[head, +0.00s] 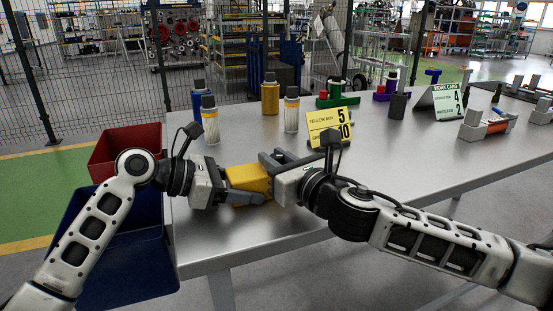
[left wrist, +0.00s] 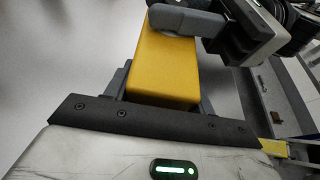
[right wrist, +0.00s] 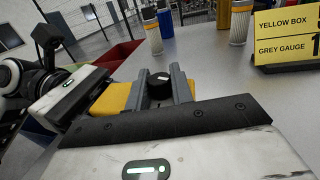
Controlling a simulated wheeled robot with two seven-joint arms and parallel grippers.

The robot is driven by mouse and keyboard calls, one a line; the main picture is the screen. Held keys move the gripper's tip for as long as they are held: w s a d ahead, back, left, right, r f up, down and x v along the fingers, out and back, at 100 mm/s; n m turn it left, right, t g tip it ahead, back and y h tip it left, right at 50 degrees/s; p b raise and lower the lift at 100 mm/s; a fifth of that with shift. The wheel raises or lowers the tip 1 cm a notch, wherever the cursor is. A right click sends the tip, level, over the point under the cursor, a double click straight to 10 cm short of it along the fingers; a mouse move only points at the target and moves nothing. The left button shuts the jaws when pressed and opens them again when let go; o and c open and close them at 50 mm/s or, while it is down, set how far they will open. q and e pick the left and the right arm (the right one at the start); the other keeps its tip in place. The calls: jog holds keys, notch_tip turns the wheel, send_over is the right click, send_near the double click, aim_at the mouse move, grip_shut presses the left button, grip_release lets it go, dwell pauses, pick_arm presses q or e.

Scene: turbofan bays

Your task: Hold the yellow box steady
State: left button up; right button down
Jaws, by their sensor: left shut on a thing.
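The yellow box (head: 248,181) is at the near left of the metal table, between my two grippers. My left gripper (head: 240,192) is shut on it; in the left wrist view the box (left wrist: 165,65) stands out from between the jaws. My right gripper (head: 272,162) is at the box from the right. In the right wrist view its fingers (right wrist: 160,88) are apart, and the box (right wrist: 113,98) shows beside the left finger. A dark round part (right wrist: 159,84) shows between those fingers; I cannot tell what it is. One right finger hides part of the box in the left wrist view.
A yellow card (head: 333,124) stands behind the right gripper. White bottles (head: 210,120), a yellow bottle (head: 270,95) and a blue one (head: 198,100) stand behind. A red bin (head: 125,142) and a blue bin (head: 125,262) are off the left edge.

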aim_at(277, 156)
jog(key=shift+n+g+y, duration=0.3)
jog(key=shift+n+y, duration=0.1)
jog(key=shift+y, duration=0.2)
jog(key=n+g+y, duration=0.3)
jog(key=shift+w+d, duration=0.1)
jog(key=n+g+y, duration=0.3)
jog(key=g, duration=0.2)
jog(key=shift+n, duration=0.3)
jog(key=n+g, duration=0.2)
jog(key=g, duration=0.2)
jog(key=n+g+y, duration=0.1)
jog(key=n+g, duration=0.2)
jog(key=g, duration=0.1)
jog(key=shift+w+n+g+y, duration=0.1)
jog(key=shift+n+g+y, duration=0.2)
jog(key=shift+n+g, duration=0.3)
jog(key=shift+g, duration=0.5)
jog(key=c, duration=1.3)
grip_release()
jog(key=shift+s, duration=0.2)
jog(key=shift+o, duration=0.2)
notch_tip(277, 156, up, 10)
jog(key=shift+r, duration=0.1)
